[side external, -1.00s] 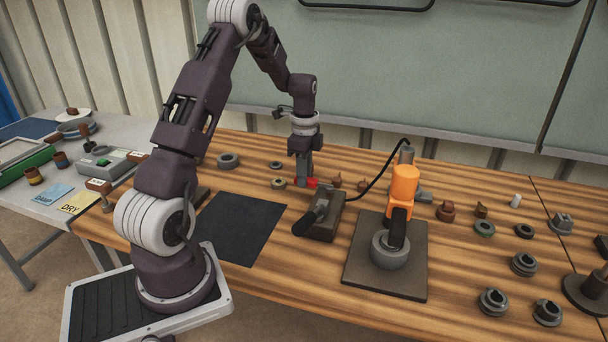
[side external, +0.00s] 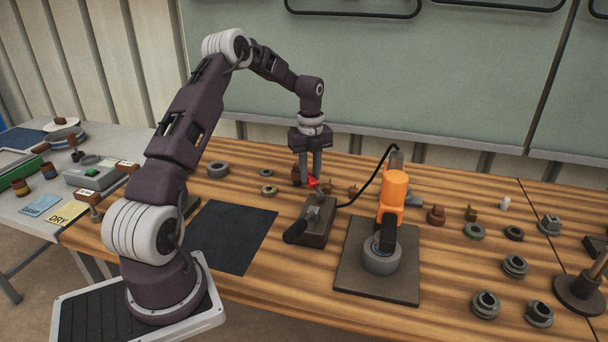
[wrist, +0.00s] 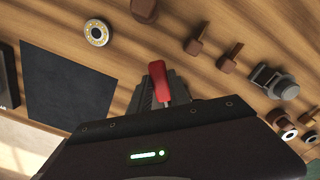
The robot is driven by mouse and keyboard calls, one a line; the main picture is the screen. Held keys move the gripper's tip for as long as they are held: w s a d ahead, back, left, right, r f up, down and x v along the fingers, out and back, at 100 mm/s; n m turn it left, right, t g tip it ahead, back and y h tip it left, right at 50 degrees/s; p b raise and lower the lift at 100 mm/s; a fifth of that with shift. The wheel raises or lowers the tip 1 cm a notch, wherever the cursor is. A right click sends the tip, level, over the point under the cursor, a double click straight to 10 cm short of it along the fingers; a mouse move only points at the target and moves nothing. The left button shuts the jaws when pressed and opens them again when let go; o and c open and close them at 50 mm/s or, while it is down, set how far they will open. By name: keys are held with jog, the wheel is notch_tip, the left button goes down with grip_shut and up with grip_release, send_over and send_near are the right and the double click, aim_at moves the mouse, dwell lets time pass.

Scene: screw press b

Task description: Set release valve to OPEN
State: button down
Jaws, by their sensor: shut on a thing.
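The release valve is a red lever (side external: 313,183) at the far end of the grey hand pump (side external: 316,234). In the wrist view the red lever (wrist: 158,80) lies between the two grey fingers. My gripper (side external: 309,181) points down behind the pump and is shut on the red lever. The fingers hide part of it in the side view. No OPEN mark is readable in either view.
A black hose runs from the pump to the orange press cylinder (side external: 394,190) on a dark plate (side external: 351,285). Small brown parts (side external: 351,190) lie just right of my gripper. A dark mat (side external: 231,237) is at left, with bare table around it.

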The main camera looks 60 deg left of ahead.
jog(key=shift+w+d+r+m, duration=0.1)
jog(key=shift+w+d+m, duration=0.25)
jog(key=shift+w+m, duration=0.65)
jog(key=shift+w+d+f+m, duration=0.1)
jog(key=shift+w+d+m, duration=0.3)
jog(key=shift+m, duration=1.15)
jog(key=shift+w+d+r+m, duration=0.1)
jog(key=shift+w+d+m, duration=0.2)
jog(key=shift+w+m, duration=0.7)
jog(key=shift+s+d+m, duration=0.1)
jog(key=shift+s+m, duration=0.1)
jog(key=shift+m, duration=0.15)
jog(key=c, duration=1.2)
grip_release()
notch_tip(320, 180, up, 7)
